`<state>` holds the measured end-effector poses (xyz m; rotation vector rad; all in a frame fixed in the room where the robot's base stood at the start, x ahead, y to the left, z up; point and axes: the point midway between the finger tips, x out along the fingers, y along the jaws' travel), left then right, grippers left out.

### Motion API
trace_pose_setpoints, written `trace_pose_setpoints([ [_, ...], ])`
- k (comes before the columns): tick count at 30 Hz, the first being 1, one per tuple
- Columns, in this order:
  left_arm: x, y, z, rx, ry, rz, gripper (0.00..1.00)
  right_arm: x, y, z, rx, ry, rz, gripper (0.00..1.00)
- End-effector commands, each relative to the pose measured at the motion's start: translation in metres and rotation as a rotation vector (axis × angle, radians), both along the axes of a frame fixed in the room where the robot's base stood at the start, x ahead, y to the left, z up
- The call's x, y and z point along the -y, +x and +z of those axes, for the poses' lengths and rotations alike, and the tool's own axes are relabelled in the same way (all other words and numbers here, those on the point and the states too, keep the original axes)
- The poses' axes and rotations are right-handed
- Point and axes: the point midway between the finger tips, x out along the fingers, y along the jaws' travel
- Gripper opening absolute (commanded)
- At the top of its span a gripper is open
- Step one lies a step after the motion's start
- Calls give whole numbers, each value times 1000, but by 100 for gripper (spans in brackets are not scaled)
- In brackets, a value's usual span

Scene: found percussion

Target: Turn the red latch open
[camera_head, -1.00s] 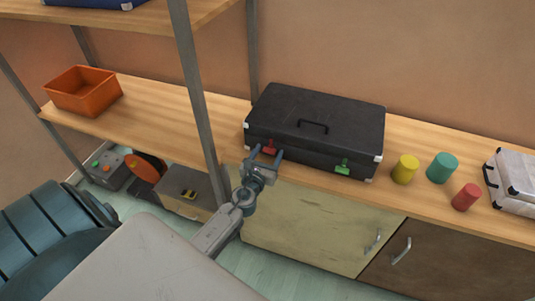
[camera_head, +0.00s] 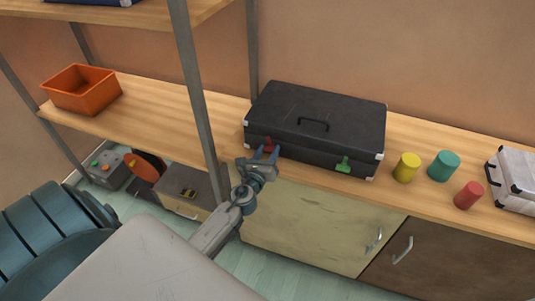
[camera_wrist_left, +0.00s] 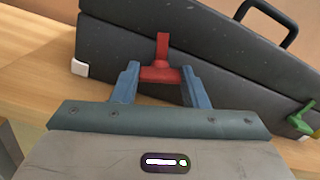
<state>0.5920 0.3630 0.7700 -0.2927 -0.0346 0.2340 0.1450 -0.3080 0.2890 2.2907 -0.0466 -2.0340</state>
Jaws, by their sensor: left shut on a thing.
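A black case (camera_head: 316,124) with a handle lies on the wooden shelf against the wall. Its red latch (camera_head: 268,145) is on the front face near the left end, and a green latch (camera_head: 342,165) is farther right. My left gripper (camera_head: 265,154) is at the red latch, shut on it. In the left wrist view the red latch (camera_wrist_left: 161,62) shows a stem pointing up and a wide base between the two blue fingers of the left gripper (camera_wrist_left: 161,84). The green latch (camera_wrist_left: 301,117) stands clear at the right. My right gripper is not in view.
Yellow (camera_head: 407,167), teal (camera_head: 443,166) and red (camera_head: 468,195) cylinders stand right of the case, before a silver case (camera_head: 514,180). An orange bin (camera_head: 82,89) is at the left. A grey shelf post (camera_head: 196,95) rises left of the gripper.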

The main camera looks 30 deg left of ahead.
Motion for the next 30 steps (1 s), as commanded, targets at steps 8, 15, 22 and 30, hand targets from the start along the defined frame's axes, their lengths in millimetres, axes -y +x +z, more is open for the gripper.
trace_pose_setpoints([
  [8,0,0,-2,61,-255,-1,17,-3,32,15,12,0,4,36],
  [15,-1,0,-3,115,-476,0,17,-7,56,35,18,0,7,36],
  [22,-1,0,-3,166,-688,-1,17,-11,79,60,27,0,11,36],
  [30,-1,0,-4,223,-931,0,17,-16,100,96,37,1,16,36],
])
